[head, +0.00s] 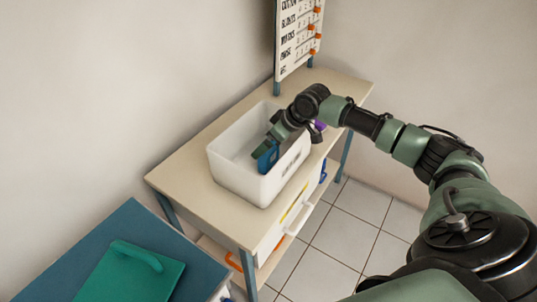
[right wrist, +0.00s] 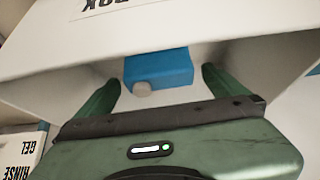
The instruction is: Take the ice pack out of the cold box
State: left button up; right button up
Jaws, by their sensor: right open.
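The cold box (head: 232,178) is an open white bin on the cream-topped bench. The blue ice pack (head: 268,160) is inside it, partly hidden by my right gripper. In the right wrist view the ice pack (right wrist: 165,68) has a grey cap and lies between and just beyond the two green fingers. My right gripper (right wrist: 158,80) is open, with a finger on each side of the pack and visible gaps to it. In the head view my right gripper (head: 266,147) reaches down into the box. My left gripper is not in view.
The cream bench (head: 190,165) stands against the wall, with a lettered board (head: 298,38) at its far end. A purple item (head: 320,125) is partly hidden behind my right wrist. A teal case (head: 130,278) lies on a blue table at lower left.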

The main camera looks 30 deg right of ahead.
jog(key=x, duration=0.4)
jog(key=shift+f+p, duration=0.15)
jog(key=shift+p, duration=0.15)
jog(key=c, duration=1.8)
jog(key=shift+o, duration=0.2)
